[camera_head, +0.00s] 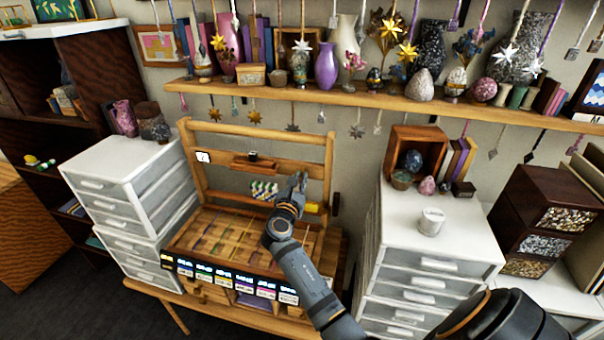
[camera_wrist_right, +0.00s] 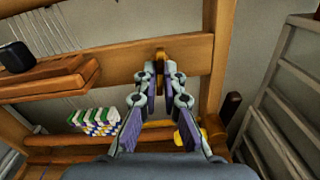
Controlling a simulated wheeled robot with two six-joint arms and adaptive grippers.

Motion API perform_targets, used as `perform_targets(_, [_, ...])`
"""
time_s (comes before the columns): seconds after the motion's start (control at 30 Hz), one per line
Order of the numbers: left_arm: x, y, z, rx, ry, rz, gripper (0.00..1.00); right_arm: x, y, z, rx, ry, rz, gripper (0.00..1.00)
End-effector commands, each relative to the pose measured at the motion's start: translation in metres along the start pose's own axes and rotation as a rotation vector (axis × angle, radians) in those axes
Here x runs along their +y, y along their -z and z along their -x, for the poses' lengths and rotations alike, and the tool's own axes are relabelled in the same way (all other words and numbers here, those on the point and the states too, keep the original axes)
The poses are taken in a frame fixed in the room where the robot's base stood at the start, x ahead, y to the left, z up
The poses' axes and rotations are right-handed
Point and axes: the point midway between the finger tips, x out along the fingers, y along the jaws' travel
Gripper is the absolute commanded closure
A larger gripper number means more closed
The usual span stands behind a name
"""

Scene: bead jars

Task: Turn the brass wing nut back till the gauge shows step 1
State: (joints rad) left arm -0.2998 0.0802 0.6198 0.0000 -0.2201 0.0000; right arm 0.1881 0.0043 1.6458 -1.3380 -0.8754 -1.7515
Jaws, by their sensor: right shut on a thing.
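My right gripper (camera_head: 298,182) reaches the right part of the wooden loom frame (camera_head: 330,165). In the wrist view its fingers (camera_wrist_right: 161,72) are closed on a small upright brass-brown piece (camera_wrist_right: 160,57) at the upper crossbar, which looks like the wing nut. The fingertips hide part of it, so its angle is unclear. A small white card with a dark mark (camera_head: 203,157) is on the loom's left post; it may be the gauge, but its mark is too small to read. My left gripper is not in view.
A wooden ledge (camera_wrist_right: 45,80) with a dark block is left of my fingers. Green, white and blue striped pieces (camera_wrist_right: 98,118) lie below it. A yellow knob (camera_wrist_right: 186,138) is below the right finger. White drawer units (camera_head: 430,240) stand to the right.

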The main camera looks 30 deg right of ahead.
Motion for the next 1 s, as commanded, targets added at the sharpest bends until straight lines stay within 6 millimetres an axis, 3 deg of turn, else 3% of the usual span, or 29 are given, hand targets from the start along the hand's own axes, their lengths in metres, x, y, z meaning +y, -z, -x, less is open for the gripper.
perform_targets(0.13, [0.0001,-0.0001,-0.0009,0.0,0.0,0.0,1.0,-0.0008,0.0013,0.0001,0.001,0.001,0.202,1.0])
perform_targets(0.53, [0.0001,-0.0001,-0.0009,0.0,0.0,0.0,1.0,-0.0009,0.001,0.0001,0.001,0.001,0.255,1.0])
perform_targets(0.8, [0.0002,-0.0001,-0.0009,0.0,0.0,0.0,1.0,-0.0014,0.0006,0.0001,0.0,0.001,0.609,1.0])
perform_targets(1.0, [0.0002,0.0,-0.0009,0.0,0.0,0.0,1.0,-0.0015,0.0005,0.0001,0.0,0.001,0.632,1.0])
